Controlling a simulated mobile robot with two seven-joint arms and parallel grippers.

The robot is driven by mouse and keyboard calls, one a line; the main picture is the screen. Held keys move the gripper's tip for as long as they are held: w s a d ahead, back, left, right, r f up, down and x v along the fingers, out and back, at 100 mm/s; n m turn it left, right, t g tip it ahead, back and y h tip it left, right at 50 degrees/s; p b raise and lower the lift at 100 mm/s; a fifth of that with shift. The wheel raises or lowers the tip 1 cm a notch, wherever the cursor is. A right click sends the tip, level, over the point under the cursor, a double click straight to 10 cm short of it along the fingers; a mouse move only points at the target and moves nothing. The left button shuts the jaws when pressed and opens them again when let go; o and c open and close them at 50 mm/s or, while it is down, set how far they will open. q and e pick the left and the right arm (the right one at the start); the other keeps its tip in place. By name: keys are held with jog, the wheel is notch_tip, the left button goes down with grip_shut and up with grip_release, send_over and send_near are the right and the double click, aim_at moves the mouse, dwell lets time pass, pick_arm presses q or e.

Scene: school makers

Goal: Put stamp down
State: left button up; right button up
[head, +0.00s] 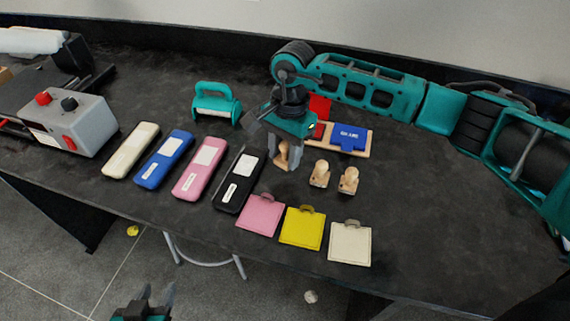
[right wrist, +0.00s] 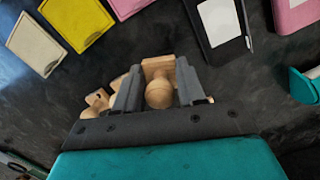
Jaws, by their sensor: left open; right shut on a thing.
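My right gripper (head: 285,155) is shut on a wooden stamp (head: 282,158), whose round knob shows between the fingers in the right wrist view (right wrist: 159,92). The held stamp looks upright, close to the dark table top; I cannot tell whether it touches. Two more wooden stamps, one (head: 319,174) and another (head: 348,180), stand just right of it. Behind is a wooden tray (head: 367,154) with a blue ink pad (head: 349,137) and a red one (head: 319,108), partly hidden by my right arm. My left gripper (head: 157,294) is open and empty, low in front of the table.
Pink (head: 261,215), yellow (head: 302,228) and cream (head: 350,244) tags lie along the front edge. Cream, blue, pink and black (head: 238,182) cases lie to the left. A teal-handled tool (head: 215,104) and a grey box (head: 70,125) stand farther back. The table's right front is clear.

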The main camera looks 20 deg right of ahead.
aim_at(286, 157)
jog(key=shift+f, duration=2.25)
jog(key=shift+f, duration=0.2)
jog(key=o, duration=1.1)
jog(key=shift+o, duration=0.2)
jog(key=r, duration=0.8)
jog(key=d+r, duration=0.1)
jog(key=r, duration=0.3)
jog(key=shift+w+r, duration=0.2)
jog(key=shift+w, duration=0.2)
